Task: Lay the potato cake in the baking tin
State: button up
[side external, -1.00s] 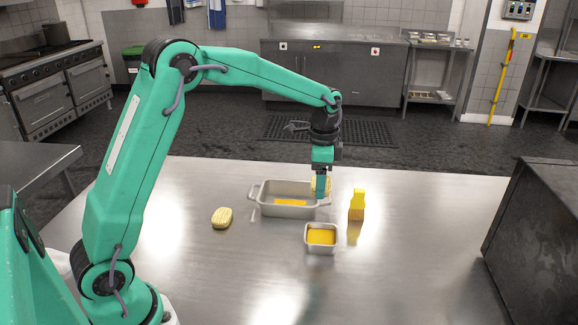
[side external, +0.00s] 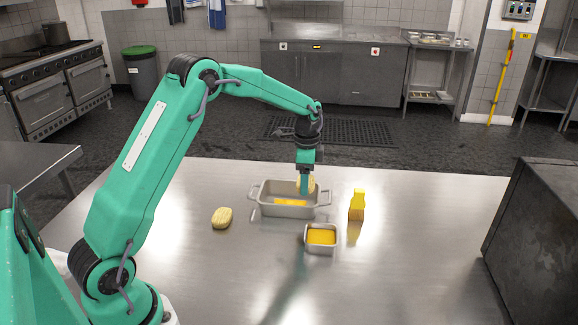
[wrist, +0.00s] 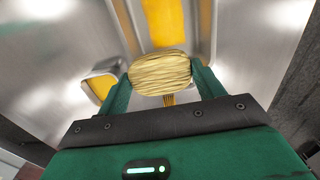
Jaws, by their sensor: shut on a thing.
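The potato cake (side external: 311,186) is pale yellow and ridged. My gripper (side external: 304,188) is shut on it, pointing down, with the cake over the right half of the grey baking tin (side external: 285,212). In the wrist view the cake (wrist: 160,72) sits between both fingers, above the tin's interior (wrist: 128,22). The tin has two end handles and a yellow patch on its floor. I cannot tell exactly how high the cake is above that floor. A second ridged pale yellow cake (side external: 222,217) lies on the table left of the tin.
A small square tin (side external: 321,250) with yellow contents stands in front of the baking tin's right end. A yellow upright object (side external: 357,206) stands to the right. A dark box (side external: 535,240) occupies the table's right side. The front of the steel table (side external: 400,285) is clear.

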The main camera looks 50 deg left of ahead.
jog(key=shift+w+a+f, duration=0.15)
jog(key=shift+a+f, duration=0.15)
jog(key=shift+a, duration=0.2)
jog(key=shift+w+a+f, duration=0.15)
jog(key=shift+a+f, duration=0.15)
jog(key=shift+a, duration=0.2)
jog(key=shift+f, duration=2)
jog(key=shift+f, duration=0.65)
jog(key=o, duration=0.7)
jog(key=shift+r, duration=0.15)
notch_tip(320, 180, up, 13)
jog(key=shift+f, duration=0.1)
